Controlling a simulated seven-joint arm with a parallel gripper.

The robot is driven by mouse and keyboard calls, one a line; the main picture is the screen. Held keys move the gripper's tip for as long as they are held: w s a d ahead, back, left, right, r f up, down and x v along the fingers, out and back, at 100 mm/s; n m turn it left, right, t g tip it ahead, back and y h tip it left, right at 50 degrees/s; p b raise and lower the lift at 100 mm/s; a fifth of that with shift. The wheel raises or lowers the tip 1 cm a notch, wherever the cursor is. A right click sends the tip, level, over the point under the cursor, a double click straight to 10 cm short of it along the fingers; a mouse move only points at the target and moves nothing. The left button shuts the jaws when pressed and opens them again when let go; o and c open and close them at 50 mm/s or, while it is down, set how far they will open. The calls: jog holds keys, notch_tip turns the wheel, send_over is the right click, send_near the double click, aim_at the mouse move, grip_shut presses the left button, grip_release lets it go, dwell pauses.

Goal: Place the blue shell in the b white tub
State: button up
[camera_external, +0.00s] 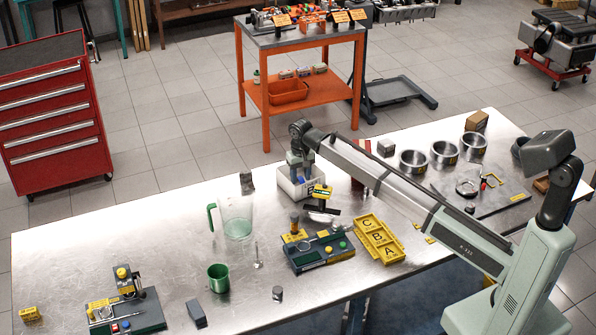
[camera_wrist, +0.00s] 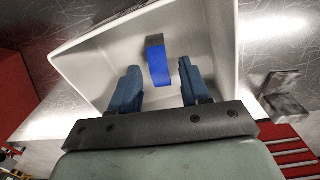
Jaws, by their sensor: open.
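The white tub (camera_external: 290,189) stands on the metal bench, toward its far edge; its walls and floor fill much of the wrist view (camera_wrist: 92,60). The blue shell (camera_wrist: 159,64) is a small curved piece inside the tub's outline, just beyond and between my fingertips. It seems to rest on the tub floor, though its exact height is hard to tell. My gripper (camera_wrist: 159,80) is open, with a finger on either side of the shell and visible gaps to it. In the external view my gripper (camera_external: 300,163) points down at the tub, and the shell is hidden there.
The bench's left part is mostly clear.

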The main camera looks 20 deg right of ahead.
aim_at(300, 178)
jog(key=shift+r, duration=0.15)
notch_tip(300, 178, up, 12)
dwell(0.6)
dwell(0.3)
